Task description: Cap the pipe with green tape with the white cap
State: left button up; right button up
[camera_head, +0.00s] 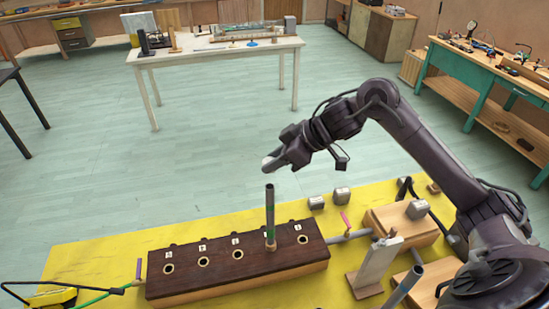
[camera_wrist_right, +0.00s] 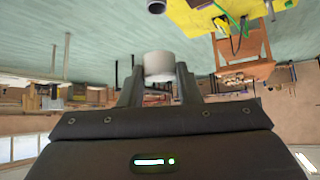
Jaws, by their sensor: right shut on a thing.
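The pipe with green tape (camera_head: 270,215) stands upright in a hole of a dark wooden block (camera_head: 190,281). Its top end is open and bare. My right gripper (camera_head: 272,163) is shut on the white cap (camera_head: 266,162), above the pipe's top and apart from it. In the right wrist view the white cap (camera_wrist_right: 159,66) sits between the two fingers of my right gripper (camera_wrist_right: 159,80). The end of a dark tube (camera_wrist_right: 156,6) shows at the top edge there, likely the pipe. My left gripper is not in view.
The block's several other numbered holes are empty. It lies on a yellow table top (camera_head: 85,258). To its right are a light upright piece (camera_head: 378,262), a wooden box (camera_head: 388,219) and small grey blocks (camera_head: 342,194). A green cable (camera_head: 98,296) lies at left.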

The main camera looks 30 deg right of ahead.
aim_at(271, 186)
jog(key=shift+a+f+b, duration=0.1)
jog(key=shift+f+b, duration=0.4)
jog(key=shift+f, duration=0.45)
notch_tip(271, 186, down, 3)
jog(key=shift+f+b, duration=0.1)
jog(key=shift+b, duration=0.85)
jog(key=shift+p, duration=0.8)
jog(key=shift+s+f+b, duration=0.1)
jog(key=shift+f+b, duration=0.7)
jog(key=shift+f, duration=0.8)
jog(key=o, duration=1)
jog(key=shift+o, duration=0.2)
